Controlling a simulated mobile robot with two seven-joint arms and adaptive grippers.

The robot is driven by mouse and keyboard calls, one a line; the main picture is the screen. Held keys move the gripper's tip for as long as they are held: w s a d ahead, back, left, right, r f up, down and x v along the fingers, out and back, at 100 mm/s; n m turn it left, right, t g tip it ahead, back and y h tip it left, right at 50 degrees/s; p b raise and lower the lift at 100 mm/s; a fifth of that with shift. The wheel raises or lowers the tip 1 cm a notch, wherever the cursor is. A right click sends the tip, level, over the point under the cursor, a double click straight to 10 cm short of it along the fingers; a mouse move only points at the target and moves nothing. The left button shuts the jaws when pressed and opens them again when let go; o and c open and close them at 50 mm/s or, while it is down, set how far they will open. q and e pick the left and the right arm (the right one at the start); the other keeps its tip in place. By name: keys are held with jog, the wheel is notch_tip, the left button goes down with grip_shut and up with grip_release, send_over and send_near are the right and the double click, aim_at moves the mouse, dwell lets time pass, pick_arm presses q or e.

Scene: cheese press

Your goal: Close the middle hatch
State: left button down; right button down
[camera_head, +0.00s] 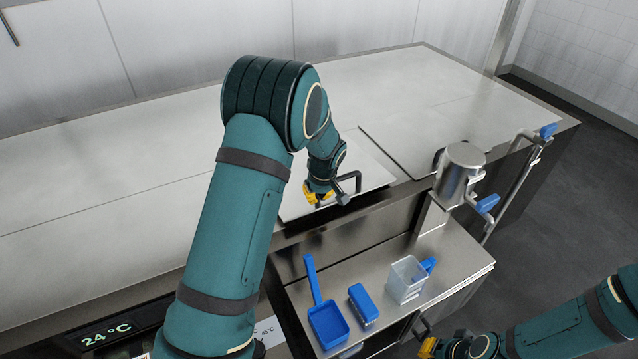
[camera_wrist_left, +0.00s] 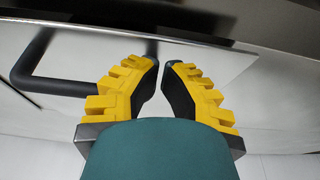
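The middle hatch (camera_head: 371,176) is a pale metal panel with a dark bar handle (camera_head: 350,178) near its front edge. In the left wrist view the panel (camera_wrist_left: 75,42) has a free edge and corner over a darker surface; how far it is tilted is unclear. My left gripper (camera_head: 321,197) is at the handle, its yellow fingers pointing at the hatch. In the left wrist view its fingertips (camera_wrist_left: 160,62) are a little apart, close to the handle bar (camera_wrist_left: 60,86); contact cannot be told. My right gripper (camera_head: 432,347) is low at the right, partly cut off.
A steel shelf (camera_head: 445,253) in front holds a blue scoop (camera_head: 327,322), a blue brush (camera_head: 362,304) and a clear jug (camera_head: 404,279). A steel cylinder (camera_head: 459,174) and pipes with blue handles (camera_head: 487,204) stand right of the hatch. Another hatch panel (camera_head: 425,135) lies flat behind.

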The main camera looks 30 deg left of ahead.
aim_at(319, 218)
pick_arm(q)
jog(key=shift+d+f, duration=0.1)
jog(key=shift+f, duration=0.95)
jog(key=shift+f, duration=0.1)
jog(key=f+b, duration=0.2)
jog(key=f, duration=0.1)
jog(key=f+b, duration=0.1)
jog(key=shift+s+d+f, duration=0.15)
jog(key=shift+s+f, duration=0.05)
jog(key=shift+s, duration=0.05)
jog(key=shift+s+r, duration=0.1)
